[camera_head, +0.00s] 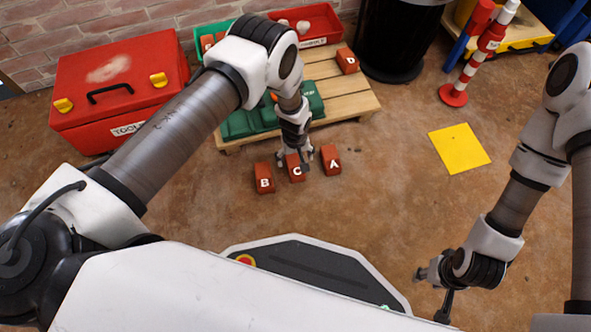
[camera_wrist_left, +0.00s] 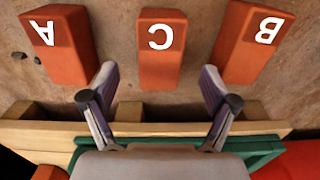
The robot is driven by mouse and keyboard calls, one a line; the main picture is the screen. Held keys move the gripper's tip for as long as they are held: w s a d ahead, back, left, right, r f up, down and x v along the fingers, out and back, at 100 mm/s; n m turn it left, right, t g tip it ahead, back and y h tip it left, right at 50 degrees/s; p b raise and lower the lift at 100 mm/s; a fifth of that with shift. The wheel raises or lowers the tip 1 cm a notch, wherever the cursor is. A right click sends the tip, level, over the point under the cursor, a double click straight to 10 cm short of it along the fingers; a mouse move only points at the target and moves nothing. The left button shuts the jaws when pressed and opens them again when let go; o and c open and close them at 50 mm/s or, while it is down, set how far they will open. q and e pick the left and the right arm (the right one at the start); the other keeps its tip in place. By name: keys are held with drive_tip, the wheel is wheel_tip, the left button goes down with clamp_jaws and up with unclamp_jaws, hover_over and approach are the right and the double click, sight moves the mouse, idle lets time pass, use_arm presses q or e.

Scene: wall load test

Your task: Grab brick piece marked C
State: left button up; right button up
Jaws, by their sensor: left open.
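The orange-red brick marked C (camera_head: 296,170) stands on the brown floor between brick B (camera_head: 264,180) and brick A (camera_head: 331,161). My left gripper (camera_head: 294,162) points down at brick C, at its far side. In the left wrist view, my left gripper (camera_wrist_left: 160,80) is open, with one finger on each side of the near end of brick C (camera_wrist_left: 161,50). Brick A (camera_wrist_left: 60,45) and brick B (camera_wrist_left: 250,42) lie outside the fingers. No contact with brick C is clear. My right gripper (camera_head: 434,288) is open and empty over the floor at the lower right.
A wooden pallet (camera_head: 345,102) stands just behind the bricks, bearing a green case (camera_head: 245,122) and brick D (camera_head: 347,61). A red toolbox (camera_head: 115,85) is at the left. A yellow square (camera_head: 459,148) and a striped post (camera_head: 453,95) are at the right.

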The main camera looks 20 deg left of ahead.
sight(295, 164)
use_arm(q)
wheel_tip(295, 164, down, 5)
drive_tip(key=b, duration=0.2)
drive_tip(key=shift+r+b, duration=0.15)
drive_tip(key=shift+b, duration=0.2)
drive_tip(key=shift+r, duration=0.15)
clamp_jaws()
drive_tip(key=shift+r, duration=0.1)
